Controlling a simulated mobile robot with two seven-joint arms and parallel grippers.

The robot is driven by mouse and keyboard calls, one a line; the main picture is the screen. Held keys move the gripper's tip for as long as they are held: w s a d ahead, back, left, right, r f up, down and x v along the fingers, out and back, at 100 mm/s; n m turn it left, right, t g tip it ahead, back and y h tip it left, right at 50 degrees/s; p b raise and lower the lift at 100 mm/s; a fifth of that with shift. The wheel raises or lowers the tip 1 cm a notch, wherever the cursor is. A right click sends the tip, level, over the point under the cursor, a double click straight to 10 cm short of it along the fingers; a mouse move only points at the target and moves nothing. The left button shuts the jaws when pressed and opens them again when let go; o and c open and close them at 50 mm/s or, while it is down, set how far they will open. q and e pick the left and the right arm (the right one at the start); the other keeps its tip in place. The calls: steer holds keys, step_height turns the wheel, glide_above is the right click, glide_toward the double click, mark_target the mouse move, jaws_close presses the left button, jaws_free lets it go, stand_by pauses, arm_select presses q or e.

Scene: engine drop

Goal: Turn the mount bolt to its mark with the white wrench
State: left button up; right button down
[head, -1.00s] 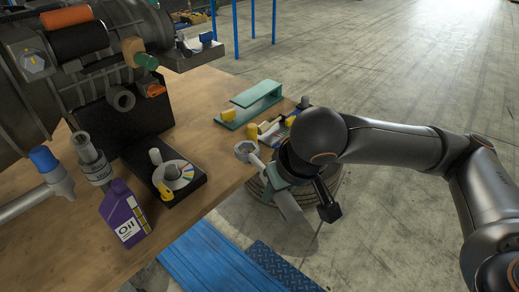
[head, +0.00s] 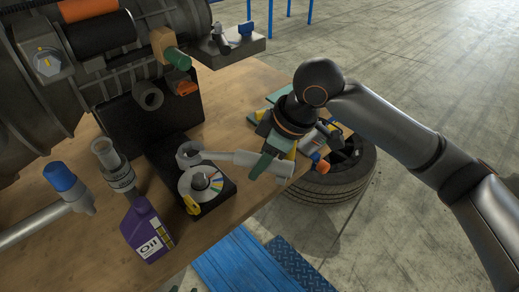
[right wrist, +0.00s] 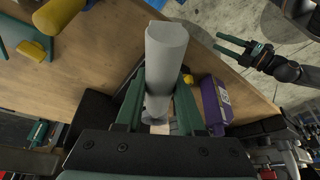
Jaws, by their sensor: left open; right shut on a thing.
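My right gripper (head: 268,160) is shut on the handle of the white wrench (head: 236,158), also seen from behind in the right wrist view (right wrist: 165,55). The wrench points left, and its ring end (head: 188,153) is over the back part of a black block (head: 219,192). I cannot tell whether the ring is around anything. On the block is a pale dial (head: 187,183) with coloured marks, a yellow pointer and a grey bolt-like post (head: 201,180). A second post behind the dial is hidden by the ring. My left gripper (right wrist: 233,48) is open and empty in the right wrist view.
A purple oil bottle (head: 147,230) and a grey cylinder (head: 113,163) stand left of the block. The engine (head: 125,60) and a black box (head: 180,112) are behind. A tyre (head: 335,185) lies beyond the table's right edge. The table front (head: 190,235) is clear.

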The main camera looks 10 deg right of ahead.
steer(key=shift+s+r, duration=0.1)
steer(key=shift+s, duration=0.1)
arm_select(q)
steer(key=shift+s+f+b, duration=0.2)
steer(key=shift+f+b, duration=0.25)
steer(key=shift+f, duration=0.05)
steer(key=shift+s+f+b, duration=0.15)
steer(key=shift+f+b, duration=0.3)
steer(key=shift+f, duration=0.05)
arm_select(e)
step_height(320, 180, down, 6)
steer(key=shift+r, duration=0.15)
steer(key=shift+d+f, duration=0.1)
steer(key=shift+f, duration=1.55)
steer(key=c, duration=1.1)
jaws_free()
jaws_close()
